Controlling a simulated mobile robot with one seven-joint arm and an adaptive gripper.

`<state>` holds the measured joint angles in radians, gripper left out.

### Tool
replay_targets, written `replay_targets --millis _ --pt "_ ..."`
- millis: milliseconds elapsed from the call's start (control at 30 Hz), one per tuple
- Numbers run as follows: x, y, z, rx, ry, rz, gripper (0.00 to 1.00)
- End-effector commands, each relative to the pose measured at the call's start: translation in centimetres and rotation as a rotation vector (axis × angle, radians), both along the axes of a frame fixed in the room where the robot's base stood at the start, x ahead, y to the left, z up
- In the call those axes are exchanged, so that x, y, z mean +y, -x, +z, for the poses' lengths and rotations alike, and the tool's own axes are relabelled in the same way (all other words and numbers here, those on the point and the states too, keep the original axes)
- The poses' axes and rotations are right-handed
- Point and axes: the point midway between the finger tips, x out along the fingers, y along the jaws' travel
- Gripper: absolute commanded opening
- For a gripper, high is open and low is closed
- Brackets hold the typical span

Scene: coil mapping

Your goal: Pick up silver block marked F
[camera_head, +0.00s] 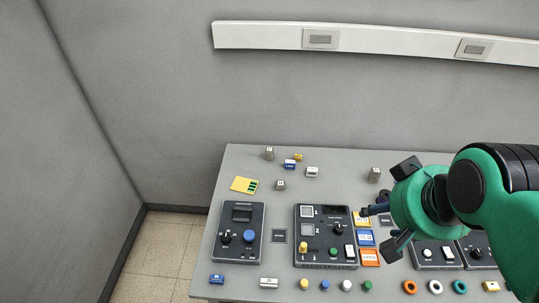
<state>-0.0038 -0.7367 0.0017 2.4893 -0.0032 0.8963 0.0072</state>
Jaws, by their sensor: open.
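Several small silver-grey blocks with white, lettered tops stand on the grey table (240,165). One block (269,155) is at the back left, a second block (280,186) is a little nearer, and a third block (374,176) is at the back right. The letters are too small to read, so I cannot tell which one is marked F. My gripper (375,233) is open above the right side of the large control panel, with its fingers pointing left. It appears empty and is apart from all three blocks, with the third just behind it.
A blue block (290,164), a yellow piece (297,157) and a white-topped part (312,172) lie among the blocks. A yellow-green card (244,185) is at left. Control panels (237,232) (325,238) fill the middle. Several knobs and rings line the front edge.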

Motion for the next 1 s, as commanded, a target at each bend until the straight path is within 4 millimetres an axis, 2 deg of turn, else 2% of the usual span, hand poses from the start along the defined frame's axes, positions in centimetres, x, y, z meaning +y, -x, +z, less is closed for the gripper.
replay_targets --millis 267,667,1000 --pt "0.4 -4.2 1.3 0.013 0.001 -0.009 0.53" --pt "2.3 -14.5 2.4 0.034 0.002 -0.032 0.53" --pt "5.0 -23.6 1.2 0.05 0.005 -0.046 0.53"
